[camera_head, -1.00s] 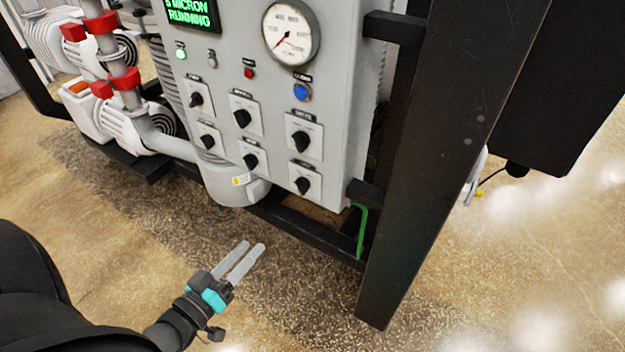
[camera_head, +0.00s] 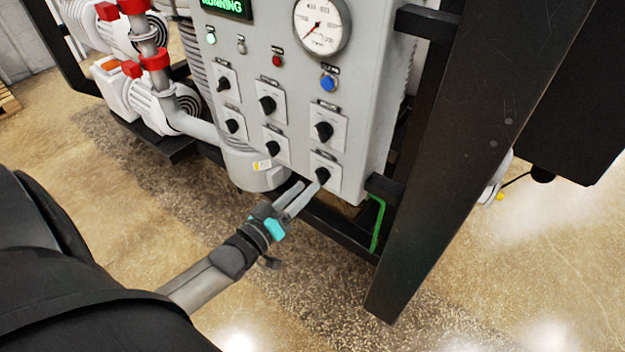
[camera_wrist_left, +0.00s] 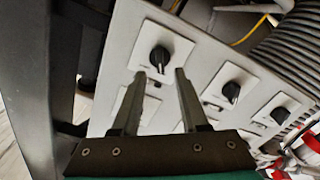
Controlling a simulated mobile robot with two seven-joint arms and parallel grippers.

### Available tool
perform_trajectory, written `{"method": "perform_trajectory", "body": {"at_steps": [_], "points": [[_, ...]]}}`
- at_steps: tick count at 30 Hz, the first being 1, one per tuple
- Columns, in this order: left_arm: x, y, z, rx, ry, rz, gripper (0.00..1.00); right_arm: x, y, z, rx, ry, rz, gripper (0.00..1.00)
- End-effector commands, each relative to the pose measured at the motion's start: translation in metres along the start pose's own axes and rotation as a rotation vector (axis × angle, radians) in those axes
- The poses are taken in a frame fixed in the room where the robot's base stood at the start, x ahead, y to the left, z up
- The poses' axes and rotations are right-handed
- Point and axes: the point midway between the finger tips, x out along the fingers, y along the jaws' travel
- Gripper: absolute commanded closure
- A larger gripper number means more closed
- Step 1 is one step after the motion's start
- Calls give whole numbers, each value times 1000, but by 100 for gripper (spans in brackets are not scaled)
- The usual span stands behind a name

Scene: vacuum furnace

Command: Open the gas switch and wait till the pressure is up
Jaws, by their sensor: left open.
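A grey control panel (camera_head: 352,150) carries several black rotary switches on white plates. Their labels are too small to read, so I cannot tell which is the gas switch. My left gripper (camera_head: 309,186) is open and empty. Its fingertips are close to the lower right switch (camera_head: 322,175). In the left wrist view, which looks upside down, this switch (camera_wrist_left: 160,57) lies just beyond the gap between the fingers (camera_wrist_left: 166,75). I cannot tell whether they touch. The round pressure gauge (camera_head: 321,25) has its red needle toward the lower left. My right gripper is not in view.
A green display (camera_head: 227,6) reads "RUNNING". A blue button (camera_head: 328,84) sits under the gauge. A thick black post (camera_head: 450,150) stands right of the panel. White pumps with red clamps (camera_head: 155,58) stand left. The floor in front is open.

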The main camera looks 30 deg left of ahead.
Motion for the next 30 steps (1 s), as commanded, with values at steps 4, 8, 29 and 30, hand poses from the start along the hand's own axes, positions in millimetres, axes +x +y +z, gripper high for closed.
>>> {"method": "perform_trajectory", "body": {"at_steps": [4,8,29,30], "points": [[20,0,0,0,1,0,56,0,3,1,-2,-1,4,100],[32,0,0,0,0,0,56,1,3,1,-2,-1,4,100],[39,0,0,0,-1,-1,84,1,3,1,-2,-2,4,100],[39,0,0,0,-1,-1,89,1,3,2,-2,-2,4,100]]}}
